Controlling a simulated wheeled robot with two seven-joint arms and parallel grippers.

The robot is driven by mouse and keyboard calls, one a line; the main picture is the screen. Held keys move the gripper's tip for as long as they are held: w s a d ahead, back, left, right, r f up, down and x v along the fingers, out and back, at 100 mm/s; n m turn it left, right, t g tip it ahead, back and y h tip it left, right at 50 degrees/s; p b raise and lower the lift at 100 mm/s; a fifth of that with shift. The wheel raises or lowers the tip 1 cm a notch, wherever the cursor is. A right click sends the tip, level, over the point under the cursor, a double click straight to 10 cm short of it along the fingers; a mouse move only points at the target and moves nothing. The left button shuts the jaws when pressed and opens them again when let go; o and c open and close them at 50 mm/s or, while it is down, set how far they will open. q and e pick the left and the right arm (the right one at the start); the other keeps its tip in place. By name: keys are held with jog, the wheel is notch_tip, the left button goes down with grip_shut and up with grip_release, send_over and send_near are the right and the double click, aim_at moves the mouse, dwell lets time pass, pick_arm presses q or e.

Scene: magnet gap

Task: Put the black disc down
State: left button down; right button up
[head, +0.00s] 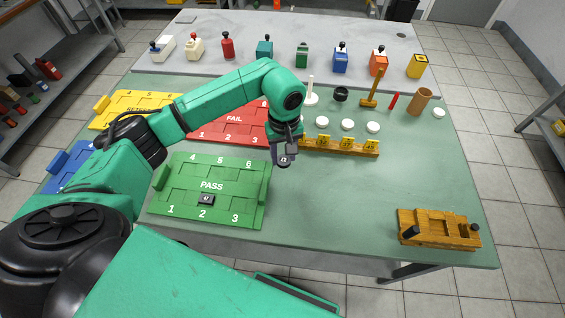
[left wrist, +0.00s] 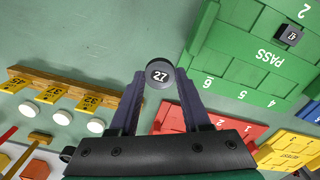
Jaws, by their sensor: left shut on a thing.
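My left gripper (head: 283,158) is shut on the black disc (left wrist: 160,75), which has the number 27 on its face in the left wrist view. The fingertips (left wrist: 160,82) grip it from both sides, above the green table. In the head view the disc shows only as a small dark shape at the fingertips, just right of the green PASS tray (head: 183,190). That tray has numbered places 1 to 6, and a small dark piece (head: 206,199) sits by number 2. My right gripper is not in view.
A red FAIL tray (head: 215,133) and a yellow tray (head: 125,100) lie behind. A wooden rack (head: 340,147) with yellow number tags and white discs (head: 347,124) stand to the right. A wooden fixture (head: 438,232) is at the front right. The table between is clear.

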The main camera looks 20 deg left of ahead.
aim_at(284, 177)
pick_arm(q)
notch_tip(284, 177, down, 8)
jog(key=shift+d+r+p, duration=0.1)
jog(key=shift+r+p, duration=0.1)
jog(key=shift+p, duration=0.3)
jog(key=shift+w+f, duration=0.1)
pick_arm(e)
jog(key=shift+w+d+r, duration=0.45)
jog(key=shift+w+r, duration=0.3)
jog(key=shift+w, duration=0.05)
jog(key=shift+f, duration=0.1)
pick_arm(q)
jog(key=shift+f+b, duration=0.2)
jog(key=shift+b, duration=0.1)
jog(key=shift+c, duration=1.8)
grip_release()
jog(key=shift+r, duration=0.1)
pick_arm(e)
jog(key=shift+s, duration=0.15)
